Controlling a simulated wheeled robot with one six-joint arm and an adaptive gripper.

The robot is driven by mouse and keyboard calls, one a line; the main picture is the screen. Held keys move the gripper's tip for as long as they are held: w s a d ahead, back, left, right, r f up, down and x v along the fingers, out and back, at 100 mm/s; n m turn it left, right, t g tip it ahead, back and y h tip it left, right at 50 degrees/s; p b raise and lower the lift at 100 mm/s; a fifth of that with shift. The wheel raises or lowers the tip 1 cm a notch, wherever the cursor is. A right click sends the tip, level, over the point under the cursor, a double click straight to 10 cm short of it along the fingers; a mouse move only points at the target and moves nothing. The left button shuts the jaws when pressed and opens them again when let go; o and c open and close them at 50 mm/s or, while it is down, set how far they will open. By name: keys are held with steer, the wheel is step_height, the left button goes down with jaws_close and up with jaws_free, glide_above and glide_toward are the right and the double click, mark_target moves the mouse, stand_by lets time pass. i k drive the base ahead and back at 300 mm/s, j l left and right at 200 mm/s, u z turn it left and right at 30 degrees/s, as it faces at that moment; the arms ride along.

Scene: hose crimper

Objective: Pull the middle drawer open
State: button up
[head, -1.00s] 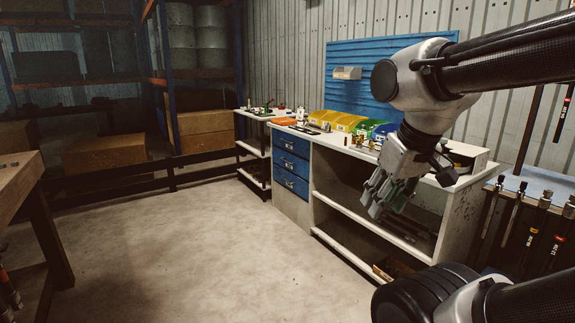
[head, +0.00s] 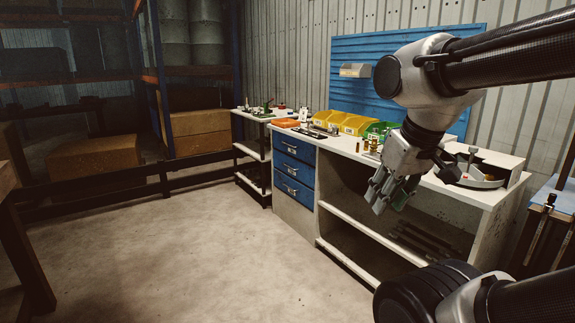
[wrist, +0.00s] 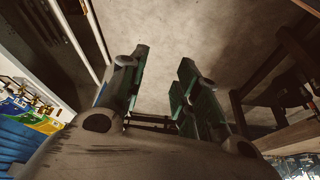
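The middle drawer (head: 294,168) is the second of three blue drawers in the left end of the white workbench. It has a pale handle and looks shut, flush with the top drawer (head: 294,147) and the bottom drawer (head: 294,188). My gripper (head: 388,202) hangs in front of the bench's open shelves, to the right of the drawers and apart from them. In the wrist view my gripper (wrist: 160,82) shows its two green-padded fingers spread apart with bare floor between them. The drawers are not clearly seen in the wrist view.
The workbench top (head: 335,143) holds yellow and green bins (head: 350,124), an orange tray and small parts. A small shelf cart (head: 254,150) stands left of the drawers. The concrete floor (head: 170,240) before the drawers is clear. A wooden table (head: 30,245) stands at the left.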

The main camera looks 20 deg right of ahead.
mark_target(304, 174)
steer(key=i+z, duration=0.2)
steer(key=i, duration=3.1)
